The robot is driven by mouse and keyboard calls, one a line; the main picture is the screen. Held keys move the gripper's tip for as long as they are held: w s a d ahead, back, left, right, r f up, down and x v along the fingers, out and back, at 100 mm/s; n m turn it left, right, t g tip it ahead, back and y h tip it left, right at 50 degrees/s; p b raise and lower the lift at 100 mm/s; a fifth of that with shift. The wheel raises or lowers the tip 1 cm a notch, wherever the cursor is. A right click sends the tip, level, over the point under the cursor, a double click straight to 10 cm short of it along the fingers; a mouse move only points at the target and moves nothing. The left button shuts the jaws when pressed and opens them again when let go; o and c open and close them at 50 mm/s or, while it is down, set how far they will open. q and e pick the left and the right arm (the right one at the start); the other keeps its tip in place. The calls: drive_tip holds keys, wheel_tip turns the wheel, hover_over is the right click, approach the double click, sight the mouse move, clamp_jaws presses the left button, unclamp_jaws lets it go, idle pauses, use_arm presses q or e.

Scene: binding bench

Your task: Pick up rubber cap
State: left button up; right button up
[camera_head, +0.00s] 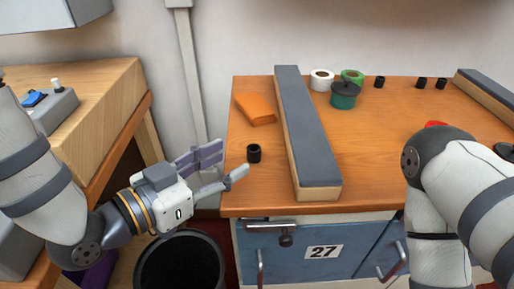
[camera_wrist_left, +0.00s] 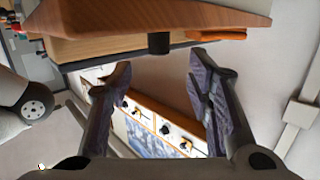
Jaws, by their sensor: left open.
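A small black rubber cap (camera_head: 254,153) stands upright on the wooden bench top, near its left front edge. It also shows in the left wrist view as a dark cap (camera_wrist_left: 159,43), beyond the fingertips and roughly centred between them. My left gripper (camera_head: 229,161) is open and empty, just left of the cap and apart from it, at the bench's left edge. In the wrist view its two fingers (camera_wrist_left: 160,70) are spread wide. Several similar black caps (camera_head: 379,82) stand at the back right of the bench. My right gripper is out of view; only its arm shows.
A long grey-topped wooden bar (camera_head: 308,130) lies right of the cap. An orange block (camera_head: 255,108) lies behind it. A green pot (camera_head: 344,95) and tape rolls (camera_head: 321,80) stand at the back. A black bin (camera_head: 180,262) is on the floor below my left gripper.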

sight(251, 150)
use_arm(q)
drive_tip(key=x, duration=0.7)
drive_tip(key=shift+w+d+f, duration=0.1)
drive_tip(key=shift+w+d, duration=0.1)
drive_tip(key=shift+d, duration=0.1)
drive_tip(key=c, duration=1)
